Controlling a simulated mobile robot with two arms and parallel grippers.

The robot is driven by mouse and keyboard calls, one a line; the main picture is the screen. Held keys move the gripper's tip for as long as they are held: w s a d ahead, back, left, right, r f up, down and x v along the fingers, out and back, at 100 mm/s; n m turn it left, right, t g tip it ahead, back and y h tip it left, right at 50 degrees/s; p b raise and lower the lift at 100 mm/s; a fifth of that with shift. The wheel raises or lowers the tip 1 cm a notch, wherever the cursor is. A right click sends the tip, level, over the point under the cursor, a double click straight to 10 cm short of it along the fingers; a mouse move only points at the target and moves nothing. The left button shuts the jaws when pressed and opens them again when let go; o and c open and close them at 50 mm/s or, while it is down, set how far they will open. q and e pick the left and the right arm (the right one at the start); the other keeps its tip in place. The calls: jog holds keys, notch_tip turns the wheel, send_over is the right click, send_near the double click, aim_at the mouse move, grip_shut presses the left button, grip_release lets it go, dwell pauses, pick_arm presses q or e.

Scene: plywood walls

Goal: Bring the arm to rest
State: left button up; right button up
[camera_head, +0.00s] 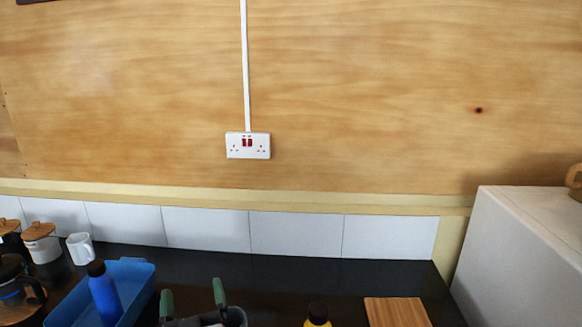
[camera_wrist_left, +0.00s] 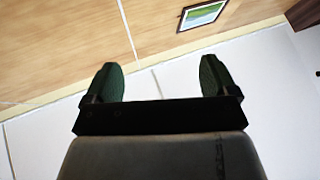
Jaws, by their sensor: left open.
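My left gripper (camera_head: 193,298) shows at the bottom of the head view, its two green fingertips apart above the dark worktop. In the left wrist view the same gripper (camera_wrist_left: 160,80) has its fingers spread wide, with nothing between them. Behind them are the plywood wall and white surfaces. The rest of the left arm is mostly below the head view's edge. My right gripper is in neither view.
A blue tray (camera_head: 137,270) with a blue bottle (camera_head: 104,295) stands left of the gripper. A white mug (camera_head: 80,249) is behind it. A yellow bottle (camera_head: 318,318) and wooden board (camera_head: 397,312) lie right. A white appliance (camera_head: 520,250) stands far right.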

pick_arm(q)
jog(key=s+d+f+m+g+h, duration=0.35)
jog(key=s+d+m+h, duration=0.35)
jog(key=m+h, duration=0.65)
jog(key=s+d+f+g+h, duration=0.1)
jog(key=s+f+g+h, duration=0.1)
jog(key=s+f+g, duration=0.45)
jog(key=s+a+f+n+g+y, duration=0.7)
jog(key=s+a+f+g, duration=0.4)
jog(key=s, duration=0.4)
notch_tip(320, 180, down, 29)
jog(key=m+b, duration=0.1)
jog(key=b, duration=0.4)
jog(key=s+a+f+b, duration=0.1)
jog(key=s+f+b, duration=0.1)
jog(key=s+f, duration=0.6)
jog(key=s+a+f+g+y+b, duration=0.1)
jog(key=s+f+b, duration=0.2)
jog(key=s+f, duration=0.5)
notch_tip(320, 180, down, 8)
jog(key=shift+s+a+r, duration=0.1)
jog(key=shift+s+a, duration=0.1)
jog(key=shift+a, duration=0.15)
